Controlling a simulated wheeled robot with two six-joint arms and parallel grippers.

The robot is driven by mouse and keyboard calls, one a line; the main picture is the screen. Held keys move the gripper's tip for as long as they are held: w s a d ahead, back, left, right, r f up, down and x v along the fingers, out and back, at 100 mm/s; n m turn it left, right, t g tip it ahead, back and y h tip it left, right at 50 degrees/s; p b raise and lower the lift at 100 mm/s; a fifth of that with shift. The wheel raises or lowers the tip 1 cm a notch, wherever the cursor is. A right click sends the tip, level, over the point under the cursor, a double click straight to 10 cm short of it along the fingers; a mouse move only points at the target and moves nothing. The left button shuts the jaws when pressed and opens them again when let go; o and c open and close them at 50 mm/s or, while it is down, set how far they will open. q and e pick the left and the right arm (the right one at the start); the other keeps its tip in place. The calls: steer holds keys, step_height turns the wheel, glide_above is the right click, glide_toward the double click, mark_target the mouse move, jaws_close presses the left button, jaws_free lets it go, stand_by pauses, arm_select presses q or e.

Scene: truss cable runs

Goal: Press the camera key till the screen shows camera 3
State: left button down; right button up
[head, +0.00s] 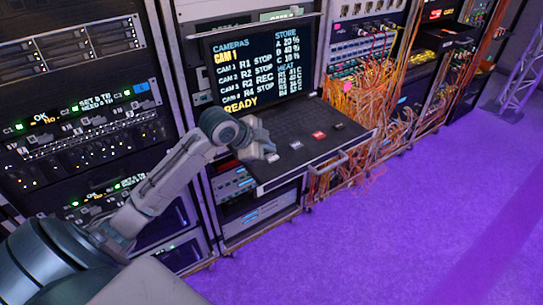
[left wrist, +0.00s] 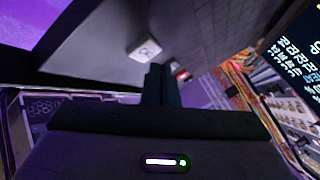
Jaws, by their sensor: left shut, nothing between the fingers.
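The screen (head: 262,68) at the rack shows "CAMERAS", "CAM 1" in yellow, a list of camera lines and "READY". On the dark pull-out shelf (head: 290,168) below it are small keys: a pale one (head: 296,145), a red one (head: 319,135) and another pale one (head: 337,126). My left gripper (head: 270,154) is shut and empty over the shelf's left part. In the left wrist view a white key (left wrist: 143,49) with a dark mark lies left of the shut fingertips (left wrist: 159,68). The red key (left wrist: 182,74) shows just beyond them. I cannot tell whether the fingers touch anything.
Racks with lit panels (head: 80,125) stand left of the shelf. A dense tangle of orange cables (head: 365,110) hangs close to its right. The purple floor (head: 390,230) in front is clear.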

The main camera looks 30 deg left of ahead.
mark_target(268, 158)
arm_select(q)
steer(key=shift+f, duration=0.35)
steer(key=shift+f, duration=0.4)
stand_by(0.6)
steer(key=shift+r, duration=0.1)
steer(key=shift+r+p, duration=0.7)
steer(key=shift+p, duration=0.15)
step_height(268, 158, up, 5)
steer(key=p, duration=0.5)
steer(key=shift+r, duration=0.1)
stand_by(1.3)
